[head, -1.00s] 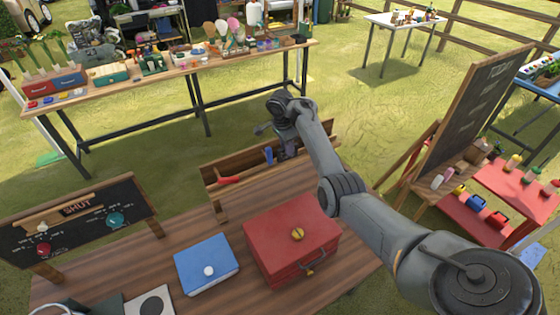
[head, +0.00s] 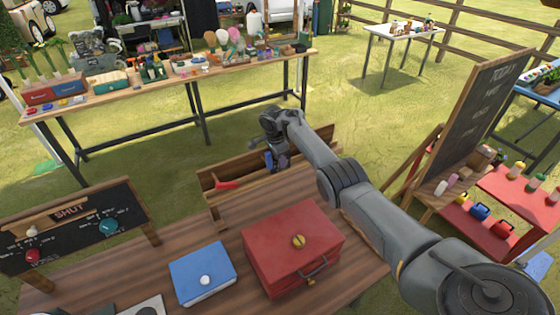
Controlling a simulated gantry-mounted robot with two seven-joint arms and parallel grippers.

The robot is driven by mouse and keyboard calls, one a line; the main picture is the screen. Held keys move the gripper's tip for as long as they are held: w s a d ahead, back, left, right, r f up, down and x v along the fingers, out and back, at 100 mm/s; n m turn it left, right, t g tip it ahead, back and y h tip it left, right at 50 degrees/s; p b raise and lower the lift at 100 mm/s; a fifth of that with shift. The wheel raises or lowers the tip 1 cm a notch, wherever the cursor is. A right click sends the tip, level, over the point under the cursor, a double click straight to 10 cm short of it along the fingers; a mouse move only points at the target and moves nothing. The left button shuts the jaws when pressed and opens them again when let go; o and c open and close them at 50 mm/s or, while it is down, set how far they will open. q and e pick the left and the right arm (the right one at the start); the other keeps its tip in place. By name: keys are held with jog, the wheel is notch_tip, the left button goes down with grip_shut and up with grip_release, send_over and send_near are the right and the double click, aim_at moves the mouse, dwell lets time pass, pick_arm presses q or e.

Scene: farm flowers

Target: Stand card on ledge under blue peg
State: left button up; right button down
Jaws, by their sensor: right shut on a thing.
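A wooden ledge board (head: 240,178) stands at the far edge of the brown table. A red peg (head: 227,185) shows on its left part. A blue peg (head: 269,160) shows further right, partly covered by my gripper. My right gripper (head: 276,156) is at the board, right by the blue peg, fingers pointing down. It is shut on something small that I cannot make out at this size. The card cannot be told apart; it may be hidden by the gripper. My left gripper is not in view.
A red box (head: 285,240) with a yellow latch and a blue box (head: 198,270) with a white knob stand on the table. A board marked SHUT (head: 75,225) stands at the left. A chalkboard (head: 480,115) stands right of my arm.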

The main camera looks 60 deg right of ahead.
aim_at(276, 161)
jog(key=shift+f, duration=0.1)
jog(key=c, duration=1.1)
grip_release()
jog(key=shift+o, duration=0.4)
notch_tip(276, 161, up, 12)
jog(key=a+p, duration=0.1)
jog(key=p, duration=0.1)
jog(key=shift+w+a, duration=0.3)
jog(key=shift+w, duration=0.15)
